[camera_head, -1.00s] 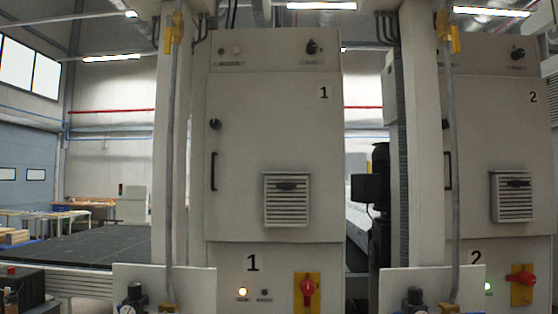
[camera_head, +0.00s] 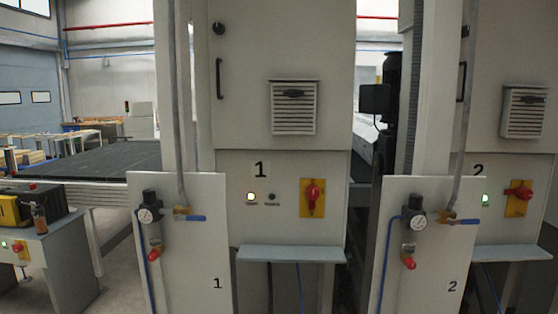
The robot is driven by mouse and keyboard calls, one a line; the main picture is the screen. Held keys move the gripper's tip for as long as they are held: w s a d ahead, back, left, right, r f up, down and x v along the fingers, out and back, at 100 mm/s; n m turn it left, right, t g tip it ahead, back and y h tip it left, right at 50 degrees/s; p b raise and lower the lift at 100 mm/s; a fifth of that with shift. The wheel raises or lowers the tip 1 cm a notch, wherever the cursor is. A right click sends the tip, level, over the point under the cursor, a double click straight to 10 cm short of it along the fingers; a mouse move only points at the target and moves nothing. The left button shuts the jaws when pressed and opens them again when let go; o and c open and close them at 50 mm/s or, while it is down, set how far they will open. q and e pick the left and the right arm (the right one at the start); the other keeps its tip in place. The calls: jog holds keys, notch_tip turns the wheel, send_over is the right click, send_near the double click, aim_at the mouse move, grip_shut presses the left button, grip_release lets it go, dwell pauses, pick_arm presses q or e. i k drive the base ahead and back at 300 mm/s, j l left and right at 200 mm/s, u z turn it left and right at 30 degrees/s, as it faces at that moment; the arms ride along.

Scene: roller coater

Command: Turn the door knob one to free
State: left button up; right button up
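Cabinet 1 (camera_head: 235,130) stands a little left of centre, with a "1" on its lower panel. A small round black knob (camera_head: 219,28) sits at the left edge of its door, above a black vertical door handle (camera_head: 218,79). The knob's exact angle is too small to tell. The door looks closed. A red rotary switch (camera_head: 312,198) on a yellow plate is on the panel below the door, its handle upright. Neither of my grippers is in view.
Cabinet 2 (camera_head: 513,55) stands at right with a similar red switch (camera_head: 518,195). Pale panels with gauges and blue-handled valves, one panel (camera_head: 185,250) at left, stand in front. A grey shelf (camera_head: 292,255) juts out below cabinet 1's switch. Floor shows at lower left.

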aim_at(219, 28)
jog(key=i+l, duration=0.25)
jog(key=l, duration=0.15)
jog(key=i+l+u, duration=0.1)
jog(key=i+l, duration=0.45)
jog(key=l, duration=0.25)
